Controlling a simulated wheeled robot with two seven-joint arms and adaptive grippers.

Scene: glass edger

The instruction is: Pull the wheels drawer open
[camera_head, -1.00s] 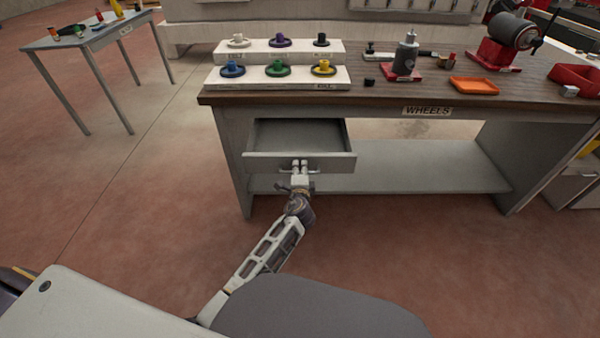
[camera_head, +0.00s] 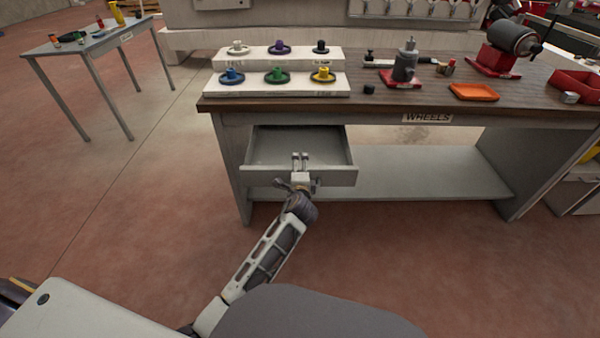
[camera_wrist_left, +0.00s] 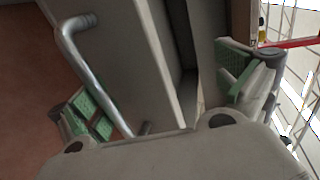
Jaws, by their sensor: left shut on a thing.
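The grey wheels drawer (camera_head: 335,176) is pulled partly out under the left end of the workbench, and the part of its inside that shows looks empty. My left gripper (camera_head: 300,160) is at the middle of the drawer front. In the left wrist view, the fingers of my left gripper (camera_wrist_left: 165,90) lie on either side of the drawer front (camera_wrist_left: 140,60) and its metal bar handle (camera_wrist_left: 88,70). The gripper is shut on the drawer; the exact contact is hard to make out. My right gripper is not in view.
A side table (camera_head: 85,46) stands left. The floor before the drawer is clear.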

